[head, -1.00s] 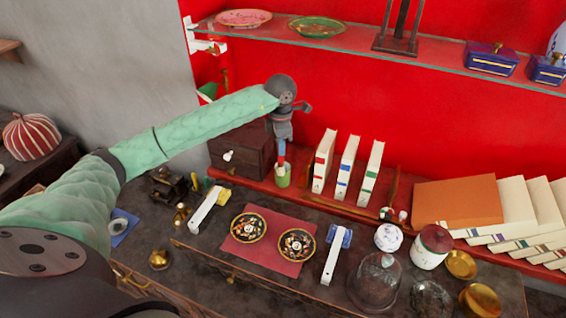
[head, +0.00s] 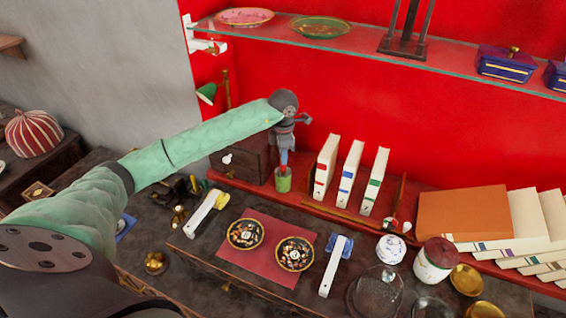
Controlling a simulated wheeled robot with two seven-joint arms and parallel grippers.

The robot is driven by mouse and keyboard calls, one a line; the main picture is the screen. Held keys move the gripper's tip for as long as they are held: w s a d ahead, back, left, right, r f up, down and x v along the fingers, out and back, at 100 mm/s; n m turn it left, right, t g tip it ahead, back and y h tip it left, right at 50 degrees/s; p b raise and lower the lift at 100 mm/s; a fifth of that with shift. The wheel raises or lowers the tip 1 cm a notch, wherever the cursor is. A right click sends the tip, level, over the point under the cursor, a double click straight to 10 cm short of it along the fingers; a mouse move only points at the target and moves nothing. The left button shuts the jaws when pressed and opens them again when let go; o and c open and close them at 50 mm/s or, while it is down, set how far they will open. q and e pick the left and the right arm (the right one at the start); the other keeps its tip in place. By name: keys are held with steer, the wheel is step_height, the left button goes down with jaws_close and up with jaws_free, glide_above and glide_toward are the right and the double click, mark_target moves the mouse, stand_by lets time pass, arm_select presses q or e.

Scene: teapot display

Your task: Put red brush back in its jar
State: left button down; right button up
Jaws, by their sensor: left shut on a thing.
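My left gripper (head: 284,146) is in the head view, straight above a small green jar (head: 283,183) on the red ledge. It points down and is shut on the red brush (head: 284,167), of which only a short piece shows between the fingers and the jar's mouth. The brush's lower end is at the jar's mouth; I cannot tell how deep it reaches inside. The jar stands upright, just right of a dark wooden drawer box. My right gripper is not in view.
The dark drawer box (head: 240,160) is close on the jar's left, and several upright white books (head: 350,172) stand to its right. A glass shelf (head: 370,57) runs above. Two ornate plates (head: 245,234) on a red mat (head: 252,268) lie in front.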

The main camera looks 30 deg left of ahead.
mark_target(283, 173)
arm_select(q)
step_height(283, 173, down, 2)
steer(key=shift+f, duration=0.45)
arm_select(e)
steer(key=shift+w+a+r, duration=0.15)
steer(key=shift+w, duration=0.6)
arm_select(q)
steer(key=shift+b, duration=0.3)
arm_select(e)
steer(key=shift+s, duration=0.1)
arm_select(q)
steer(key=shift+f, duration=0.15)
steer(key=c, duration=1.3)
jaws_free()
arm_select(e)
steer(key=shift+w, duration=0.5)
arm_select(q)
steer(key=shift+r, duration=0.2)
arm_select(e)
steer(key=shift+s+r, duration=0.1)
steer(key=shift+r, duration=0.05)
